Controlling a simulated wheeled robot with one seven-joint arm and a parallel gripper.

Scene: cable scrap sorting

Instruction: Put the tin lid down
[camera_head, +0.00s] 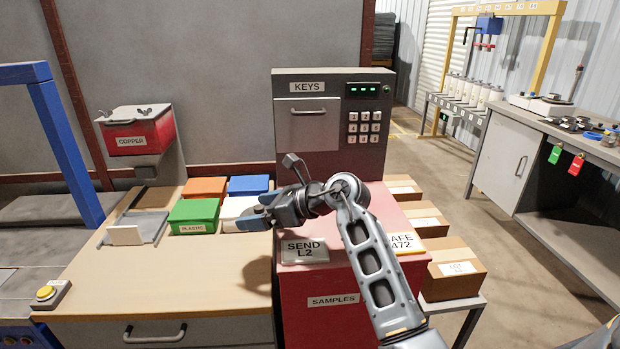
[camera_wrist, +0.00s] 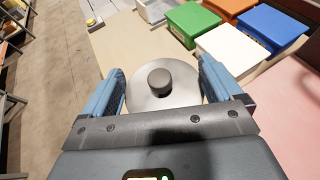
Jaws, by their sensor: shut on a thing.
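The tin lid (camera_wrist: 182,82) is a round grey metal disc with a dark knob in its middle. In the wrist view it sits between the two blue fingers of my gripper (camera_wrist: 162,70), which is shut on its rim. In the head view my gripper (camera_head: 254,218) is over the right part of the wooden bench (camera_head: 150,278), in front of the white box. A dark shadow lies on the bench below it. I cannot make out the lid in the head view.
Green (camera_head: 194,212), orange (camera_head: 205,188), blue (camera_head: 248,185) and white (camera_head: 232,208) boxes stand behind my gripper. A grey tray (camera_head: 150,228) is at left. A red samples box (camera_head: 330,290) with a "SEND L2" plate (camera_head: 305,251) is at right. The front bench top is clear.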

